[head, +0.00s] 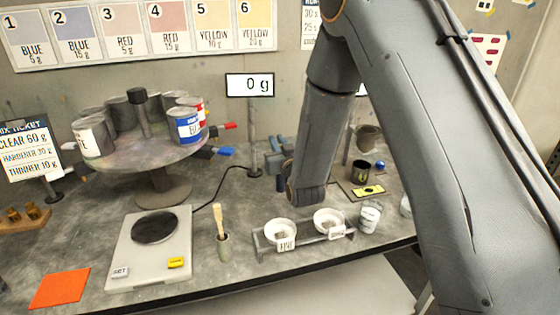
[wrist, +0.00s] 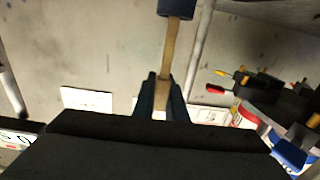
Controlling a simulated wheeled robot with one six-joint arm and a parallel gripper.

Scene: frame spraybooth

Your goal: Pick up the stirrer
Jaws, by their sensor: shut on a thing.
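In the wrist view my gripper (wrist: 162,92) is shut on a wooden stick (wrist: 170,50). A dark blue cylindrical piece (wrist: 176,8) is at the stick's far end, cut off by the frame edge. I cannot tell whether the held stick is a stirrer or another tool.
The scale (head: 180,243) and an orange sheet (head: 60,287) are on the left. A turntable (head: 150,149) of cans stands behind. A rack (head: 303,238) with white cups is right of the holder. A display reading 0 g (head: 250,85) stands at the back.

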